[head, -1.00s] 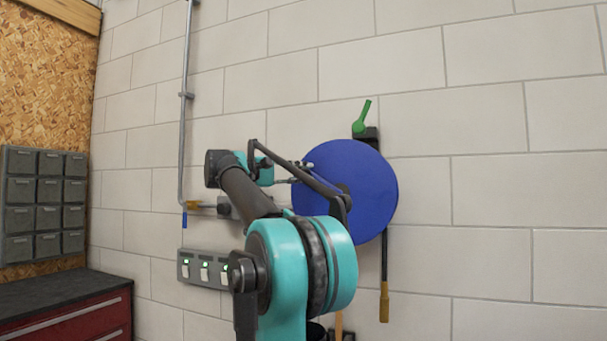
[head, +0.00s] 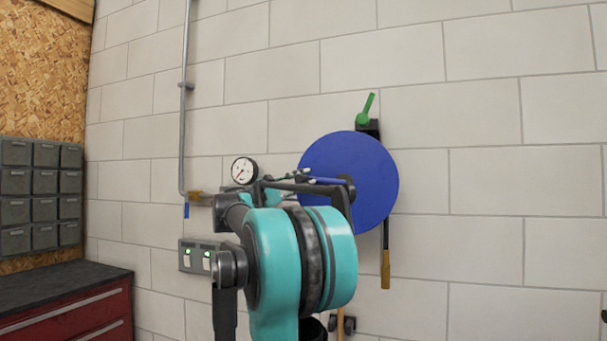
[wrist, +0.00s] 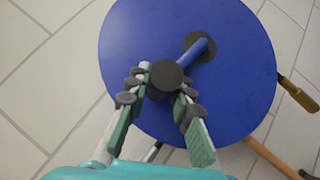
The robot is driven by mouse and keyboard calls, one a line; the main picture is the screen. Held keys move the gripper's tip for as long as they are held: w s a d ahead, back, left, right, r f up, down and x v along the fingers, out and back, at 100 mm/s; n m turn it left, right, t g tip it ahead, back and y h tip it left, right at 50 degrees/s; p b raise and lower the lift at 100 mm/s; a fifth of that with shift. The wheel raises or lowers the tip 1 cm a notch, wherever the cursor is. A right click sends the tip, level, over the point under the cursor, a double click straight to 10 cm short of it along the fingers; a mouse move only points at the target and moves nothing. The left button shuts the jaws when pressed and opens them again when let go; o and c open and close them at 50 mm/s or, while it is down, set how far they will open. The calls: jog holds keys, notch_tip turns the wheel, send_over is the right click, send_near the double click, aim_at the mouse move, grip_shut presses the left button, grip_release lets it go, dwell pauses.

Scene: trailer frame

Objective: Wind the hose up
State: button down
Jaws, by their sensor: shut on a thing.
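The hose reel is a round blue disc (head: 365,205) on the block wall, with a dark hub at its middle. It fills much of the wrist view (wrist: 135,45). A blue crank arm (wrist: 196,50) runs from the hub to a dark round knob (wrist: 166,75). My gripper (wrist: 163,92) is shut on this knob, one finger on each side. In the head view my gripper (head: 298,180) is at the disc's left part. A dark length with a brass-coloured end (head: 386,270), perhaps the hose and nozzle, hangs below the disc. The rest of any hose is hidden.
A green lever (head: 368,105) sits above the disc. A wooden handle (wrist: 268,158) shows below the disc. A red cabinet (head: 75,310) stands at lower left.

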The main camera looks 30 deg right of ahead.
jog(key=shift+f+n+t+h, duration=0.4)
jog(key=shift+f+n+h, duration=0.1)
jog(key=shift+f+n, duration=0.2)
jog(key=shift+f, duration=0.1)
jog(key=c, duration=1.3)
grip_release()
jog(key=v, duration=1.2)
